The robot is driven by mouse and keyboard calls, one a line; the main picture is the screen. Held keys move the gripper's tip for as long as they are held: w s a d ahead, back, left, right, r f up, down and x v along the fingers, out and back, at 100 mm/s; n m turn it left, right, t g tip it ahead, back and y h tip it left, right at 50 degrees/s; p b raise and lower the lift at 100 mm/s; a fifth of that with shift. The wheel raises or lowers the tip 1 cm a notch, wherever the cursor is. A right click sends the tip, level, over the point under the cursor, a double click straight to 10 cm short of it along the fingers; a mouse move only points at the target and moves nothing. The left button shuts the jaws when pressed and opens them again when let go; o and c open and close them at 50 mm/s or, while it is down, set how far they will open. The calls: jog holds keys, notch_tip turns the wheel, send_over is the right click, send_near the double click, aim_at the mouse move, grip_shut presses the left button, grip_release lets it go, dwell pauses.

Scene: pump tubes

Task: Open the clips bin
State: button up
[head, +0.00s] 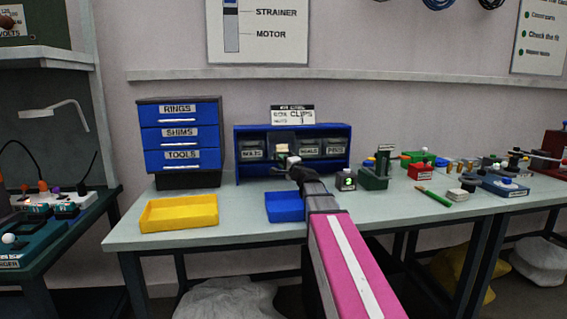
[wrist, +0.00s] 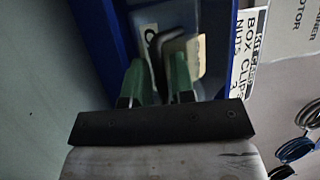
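The blue bin rack (head: 241,168) stands on the bench, with several small labelled bins side by side, some marked BOLTS (head: 252,153), SEALS (head: 309,152) and PINS (head: 335,151). My gripper (head: 289,160) is in front of the second bin from the left and hides its label, so I cannot read whether it is the clips bin. In the wrist view my gripper's green fingers (wrist: 158,72) are apart. A dark bent bar (wrist: 157,50) shows between them, and I cannot tell if either finger touches it. A card reading BOX CLIPS (head: 292,115) stands on the rack.
A blue drawer cabinet (head: 182,136) is left of the rack. A yellow tray (head: 179,212) and a blue tray (head: 284,207) lie in front. Several small parts and a red box (head: 421,172) crowd the bench to the right. Bare bench lies between the trays.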

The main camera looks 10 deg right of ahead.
jog(key=shift+o, duration=0.4)
jog(key=shift+s, duration=0.1)
jog(key=shift+s, duration=0.1)
jog(key=v, duration=1)
jog(key=shift+s, duration=0.2)
jog(key=shift+d+f, duration=0.1)
jog(key=shift+d, duration=0.15)
